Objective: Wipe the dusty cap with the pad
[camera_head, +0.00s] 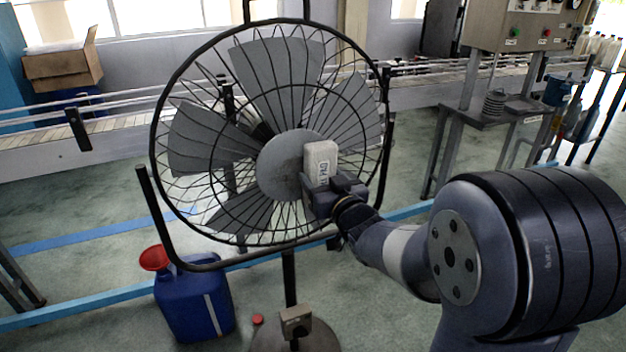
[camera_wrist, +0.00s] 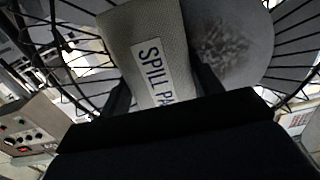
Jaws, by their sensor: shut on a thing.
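A large standing fan has a round grey cap (camera_head: 283,165) at the middle of its wire guard. In the wrist view the cap (camera_wrist: 228,45) carries a brownish dusty patch on its right part. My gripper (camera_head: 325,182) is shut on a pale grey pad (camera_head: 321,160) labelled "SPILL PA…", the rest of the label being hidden. The pad (camera_wrist: 150,40) stands out from the fingers and overlaps the cap's right side in the head view. I cannot tell whether the pad touches the cap. The gripper covers part of the guard.
The wire guard (camera_head: 186,85) surrounds the cap. A blue jug (camera_head: 195,305) with a red funnel (camera_head: 154,258) stands on the floor at lower left. A small red cap (camera_head: 258,320) lies by the fan base. A conveyor (camera_head: 110,125) runs behind; a control box (camera_head: 515,25) stands right.

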